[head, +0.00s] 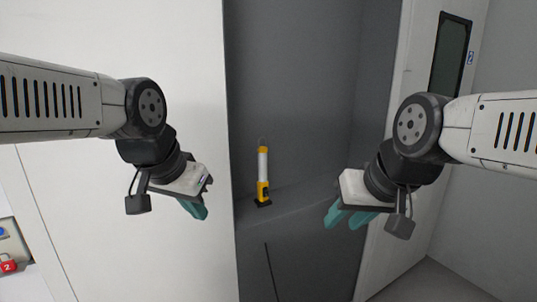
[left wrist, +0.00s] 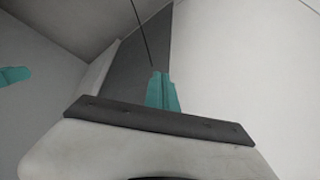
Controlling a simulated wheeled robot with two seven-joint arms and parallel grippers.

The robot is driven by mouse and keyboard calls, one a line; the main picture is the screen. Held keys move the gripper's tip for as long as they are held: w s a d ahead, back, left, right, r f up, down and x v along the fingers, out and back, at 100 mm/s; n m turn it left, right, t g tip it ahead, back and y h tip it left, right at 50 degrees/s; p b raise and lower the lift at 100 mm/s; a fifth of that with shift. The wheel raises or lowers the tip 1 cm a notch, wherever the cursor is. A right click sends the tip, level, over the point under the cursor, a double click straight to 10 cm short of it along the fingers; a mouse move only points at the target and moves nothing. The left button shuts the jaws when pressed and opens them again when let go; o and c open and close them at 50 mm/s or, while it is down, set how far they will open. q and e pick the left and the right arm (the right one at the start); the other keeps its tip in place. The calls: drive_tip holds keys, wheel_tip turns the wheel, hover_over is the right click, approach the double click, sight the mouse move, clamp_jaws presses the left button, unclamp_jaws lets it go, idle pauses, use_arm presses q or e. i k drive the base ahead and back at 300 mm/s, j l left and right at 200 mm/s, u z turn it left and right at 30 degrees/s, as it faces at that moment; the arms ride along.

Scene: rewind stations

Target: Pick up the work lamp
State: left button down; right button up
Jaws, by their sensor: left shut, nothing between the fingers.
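The work lamp (head: 263,172) is yellow with a pale tube and a dark foot. It stands upright on a grey ledge inside an open recess, with a thin hook or loop at its top. My left gripper (head: 198,209) is left of the lamp and lower in the head view, apart from it, shut and empty. Its teal fingers (left wrist: 162,91) show pressed together in the left wrist view. My right gripper (head: 347,217) is to the right of the lamp, apart from it, with its teal fingers spread and nothing between them. The lamp does not show in the left wrist view.
White panels flank the grey recess; the left panel (head: 110,200) is behind my left arm. The ledge (head: 305,200) is bare beside the lamp. A dark window (head: 451,50) is at the upper right.

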sight(263, 182)
drive_tip(key=i+l+u, duration=0.3)
drive_tip(key=u, duration=0.15)
drive_tip(key=i+l+u, duration=0.5)
drive_tip(key=k, duration=0.1)
